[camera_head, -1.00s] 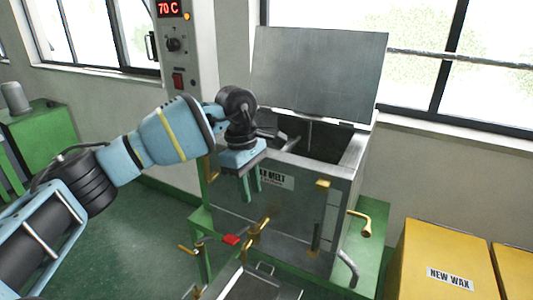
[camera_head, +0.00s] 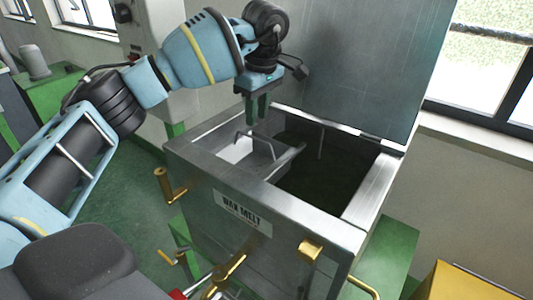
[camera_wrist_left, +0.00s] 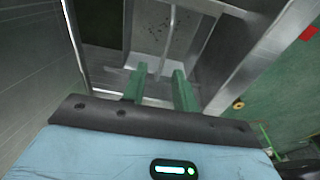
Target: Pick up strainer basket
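The strainer basket (camera_head: 263,169) is a grey metal box with a thin raised bar handle (camera_head: 250,134). It sits in the left part of the open wax melt tank (camera_head: 290,199). In the left wrist view the basket (camera_wrist_left: 157,68) shows its perforated bottom and part of its handle bar (camera_wrist_left: 168,42). My left gripper (camera_head: 258,117) points down just above and behind the handle in the picture. Its green fingers are apart, and I see nothing held between them (camera_wrist_left: 160,88). My right gripper is not in view.
The tank's raised lid (camera_head: 365,60) stands behind the opening, close to my left wrist. Brass handles (camera_head: 170,187) stick out from the tank's front and left side. A yellow box (camera_head: 462,282) stands at the lower right. The tank's right part is open and dark inside.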

